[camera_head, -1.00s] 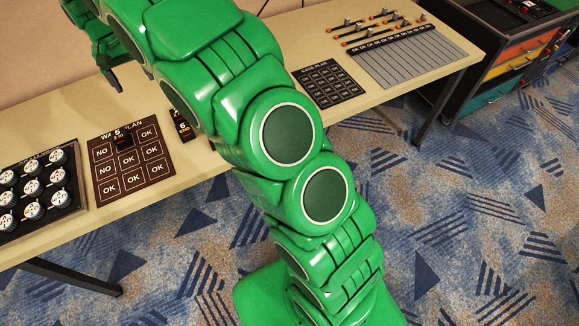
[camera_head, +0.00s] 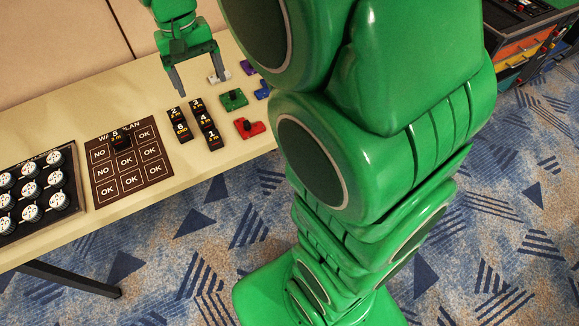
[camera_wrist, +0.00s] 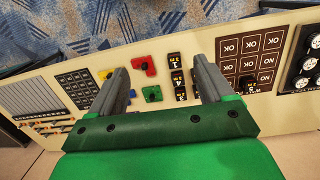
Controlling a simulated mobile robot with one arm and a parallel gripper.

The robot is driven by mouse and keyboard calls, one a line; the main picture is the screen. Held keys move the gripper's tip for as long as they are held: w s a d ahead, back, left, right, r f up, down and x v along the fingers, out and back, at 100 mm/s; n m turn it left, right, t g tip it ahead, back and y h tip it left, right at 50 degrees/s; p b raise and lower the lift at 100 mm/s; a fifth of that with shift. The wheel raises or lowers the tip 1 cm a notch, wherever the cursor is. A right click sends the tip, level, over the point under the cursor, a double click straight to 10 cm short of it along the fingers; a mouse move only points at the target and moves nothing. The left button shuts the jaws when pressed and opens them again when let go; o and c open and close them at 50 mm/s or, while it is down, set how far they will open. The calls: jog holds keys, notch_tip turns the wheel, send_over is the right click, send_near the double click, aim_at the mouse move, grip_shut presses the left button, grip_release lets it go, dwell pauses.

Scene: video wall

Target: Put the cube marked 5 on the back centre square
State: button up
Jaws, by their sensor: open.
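The black cube marked 5 (camera_head: 121,140) sits on the back centre square of the brown wall plan board (camera_head: 131,160), on the table. In the wrist view the board (camera_wrist: 238,66) is at the right, and the cube (camera_wrist: 247,84) shows as a dark block near its lower edge. My gripper (camera_head: 197,86) is open and empty above the back of the table, to the right of the board and apart from the cube. Its two grey fingers (camera_wrist: 160,80) also show in the wrist view, spread wide.
Several black numbered cubes (camera_head: 204,119) stand right of the board. Red (camera_head: 249,128), green (camera_head: 233,99) and blue pieces lie farther right. A black tray of round white-faced pieces (camera_head: 40,190) is at the left. My arm hides the table's right part in the head view.

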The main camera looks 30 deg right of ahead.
jog(key=s+d+f, duration=0.1)
jog(key=s+d, duration=0.2)
jog(key=s, duration=1)
jog(key=s+d+f, duration=0.1)
jog(key=s+d, duration=0.2)
jog(key=s, duration=1.1)
jog(key=shift+f+n+g+y, duration=0.2)
jog(key=shift+n+g+y, duration=0.1)
jog(key=shift+g, duration=0.1)
